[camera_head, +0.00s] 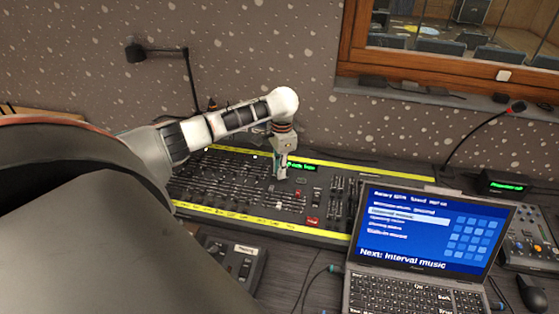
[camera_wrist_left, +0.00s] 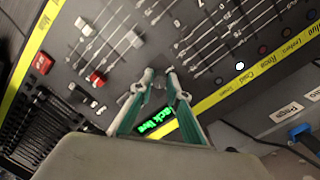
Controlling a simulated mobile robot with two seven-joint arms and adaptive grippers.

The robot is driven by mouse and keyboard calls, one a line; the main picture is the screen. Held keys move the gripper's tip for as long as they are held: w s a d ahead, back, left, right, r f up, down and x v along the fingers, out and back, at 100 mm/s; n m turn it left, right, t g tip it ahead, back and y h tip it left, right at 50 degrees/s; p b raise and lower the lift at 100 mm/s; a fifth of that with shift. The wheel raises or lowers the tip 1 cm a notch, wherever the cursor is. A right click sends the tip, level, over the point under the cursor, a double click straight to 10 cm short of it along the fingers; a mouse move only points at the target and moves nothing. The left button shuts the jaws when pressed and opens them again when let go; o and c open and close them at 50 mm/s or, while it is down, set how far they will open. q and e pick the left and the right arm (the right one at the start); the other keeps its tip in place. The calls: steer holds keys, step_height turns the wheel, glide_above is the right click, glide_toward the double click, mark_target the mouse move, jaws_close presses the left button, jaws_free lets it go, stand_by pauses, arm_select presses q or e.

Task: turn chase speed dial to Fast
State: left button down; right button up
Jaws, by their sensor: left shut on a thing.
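The lighting desk (camera_head: 225,175) is a dark console with rows of faders and yellow strips along its edges. My left gripper (camera_head: 281,178) reaches down onto the middle of the desk, just left of a small green-lit display (camera_head: 302,167). In the left wrist view the two fingertips of the gripper (camera_wrist_left: 161,82) are close together on a small grey knob, which I take for the chase speed dial (camera_wrist_left: 160,86). The fingers mostly cover it, and its pointer and the Fast mark cannot be made out. My right gripper is not in view.
A laptop (camera_head: 425,230) stands at the desk's front right. Red buttons (camera_wrist_left: 97,78) and white fader caps (camera_wrist_left: 134,39) lie near the fingers. A gooseneck microphone (camera_head: 470,135) and a lamp (camera_head: 160,50) stand behind. A small controller (camera_head: 237,262) sits in front.

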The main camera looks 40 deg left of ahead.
arm_select(q)
steer(key=m, duration=0.5)
steer(key=shift+m+y, duration=0.3)
steer(key=shift+y, duration=0.1)
steer(key=shift+w+m, duration=0.1)
steer(key=shift+m, duration=2.1)
steer(key=c, duration=1.9)
jaws_free()
steer(key=r, duration=0.4)
steer(key=d+r, duration=0.1)
steer(key=r, duration=0.7)
steer(key=shift+d, duration=0.2)
